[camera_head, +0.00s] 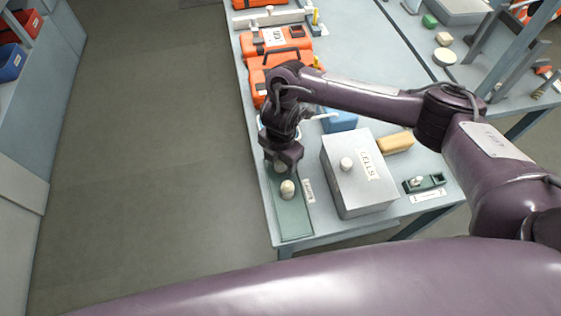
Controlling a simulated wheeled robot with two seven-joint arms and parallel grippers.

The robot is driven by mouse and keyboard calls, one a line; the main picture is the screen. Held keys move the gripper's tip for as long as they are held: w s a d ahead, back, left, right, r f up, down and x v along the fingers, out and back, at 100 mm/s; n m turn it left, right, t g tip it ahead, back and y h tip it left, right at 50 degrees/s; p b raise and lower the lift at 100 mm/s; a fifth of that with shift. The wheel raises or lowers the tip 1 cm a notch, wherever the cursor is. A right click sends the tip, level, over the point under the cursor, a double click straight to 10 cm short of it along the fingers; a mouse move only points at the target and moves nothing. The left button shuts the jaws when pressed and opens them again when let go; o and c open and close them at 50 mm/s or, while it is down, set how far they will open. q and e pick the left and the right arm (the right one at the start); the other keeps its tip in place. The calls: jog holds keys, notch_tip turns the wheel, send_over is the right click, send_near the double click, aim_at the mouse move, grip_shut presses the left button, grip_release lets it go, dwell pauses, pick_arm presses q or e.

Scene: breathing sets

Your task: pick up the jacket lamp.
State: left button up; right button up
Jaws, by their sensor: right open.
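A small cream, rounded piece (287,190) stands on a long green tray (292,222) at the near left corner of the table; it looks like the jacket lamp, but I cannot read the label beside it. My right gripper (283,167) points down over the tray, just behind the cream piece. It is open, and the cream piece appears apart from it. The gripper and wrist hide the back of the tray. My left gripper is out of view.
A grey box (349,198) marked CELLS, with a pale knob on top, stands right of the tray. A tan block (396,142) and a small green holder (424,184) are farther right. Orange cases (273,42) line the table's left edge. Floor left of the table is clear.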

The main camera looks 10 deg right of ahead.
jog(key=c, duration=1.1)
jog(key=shift+r, duration=0.1)
